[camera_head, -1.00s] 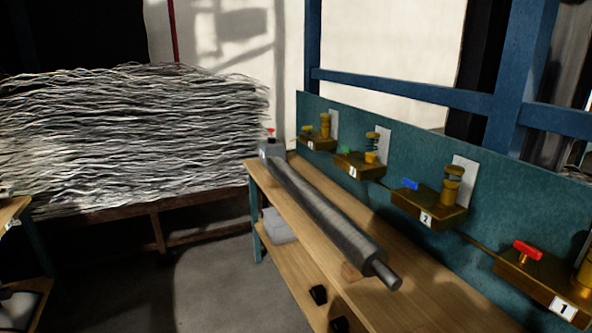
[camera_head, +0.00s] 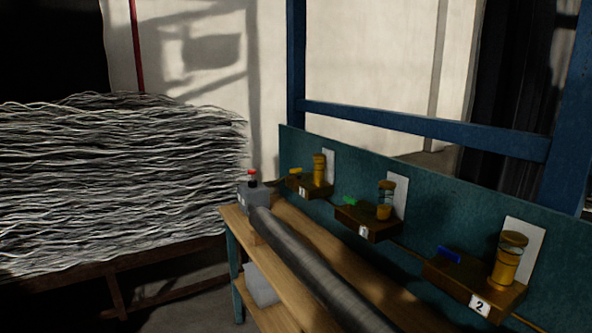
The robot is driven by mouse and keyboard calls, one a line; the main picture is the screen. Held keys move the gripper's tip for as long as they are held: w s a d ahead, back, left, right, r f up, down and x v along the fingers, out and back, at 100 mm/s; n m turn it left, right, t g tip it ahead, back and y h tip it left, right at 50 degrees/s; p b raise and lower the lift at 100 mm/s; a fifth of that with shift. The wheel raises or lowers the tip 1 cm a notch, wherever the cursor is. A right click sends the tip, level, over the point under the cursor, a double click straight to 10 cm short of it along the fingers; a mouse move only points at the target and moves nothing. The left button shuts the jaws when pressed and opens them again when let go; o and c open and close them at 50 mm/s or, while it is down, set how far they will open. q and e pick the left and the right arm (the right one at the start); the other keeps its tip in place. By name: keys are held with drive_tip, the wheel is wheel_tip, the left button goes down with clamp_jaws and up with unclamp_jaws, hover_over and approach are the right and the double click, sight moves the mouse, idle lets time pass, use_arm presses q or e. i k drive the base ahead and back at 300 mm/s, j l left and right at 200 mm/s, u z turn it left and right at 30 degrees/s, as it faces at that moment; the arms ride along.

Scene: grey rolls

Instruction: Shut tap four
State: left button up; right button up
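In the head view several brass taps on brown blocks stand in a row along a teal back panel. The farthest one (camera_head: 319,168) has a yellow handle (camera_head: 295,171); the number on its white label (camera_head: 302,191) is too small to read surely. Nearer is a tap with a green handle (camera_head: 349,201), its label also hard to read. The nearest has a blue handle (camera_head: 448,254) and a label reading 2 (camera_head: 479,306). Neither of my grippers is in view.
A wooden bench (camera_head: 283,300) runs below the taps, with a long grey roller (camera_head: 310,270) on it. A grey box with a red button (camera_head: 251,196) stands at its far end. A heap of grey strands (camera_head: 120,180) fills the left. A blue beam (camera_head: 430,131) crosses behind the panel.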

sight(294, 171)
drive_tip(key=i+j+z, duration=0.1)
drive_tip(key=z, duration=0.35)
drive_tip(key=j+z, duration=0.1)
drive_tip(key=z, duration=0.35)
drive_tip(key=j+z, duration=0.15)
drive_tip(key=z, duration=0.35)
drive_tip(key=j+z, duration=0.3)
drive_tip(key=j, duration=0.15)
drive_tip(key=j+z, duration=0.25)
drive_tip(key=j, duration=0.25)
drive_tip(key=j+z, duration=0.2)
drive_tip(key=j, duration=0.25)
drive_tip(key=k+j+z, duration=0.15)
drive_tip(key=j, duration=0.3)
drive_tip(key=k+j, duration=0.1)
drive_tip(key=j, duration=0.35)
drive_tip(key=j+z, duration=0.1)
drive_tip(key=j, duration=0.4)
drive_tip(key=k+j, duration=0.15)
drive_tip(key=j, duration=0.3)
drive_tip(key=k+j, duration=0.1)
drive_tip(key=j, duration=0.35)
drive_tip(key=z, duration=0.05)
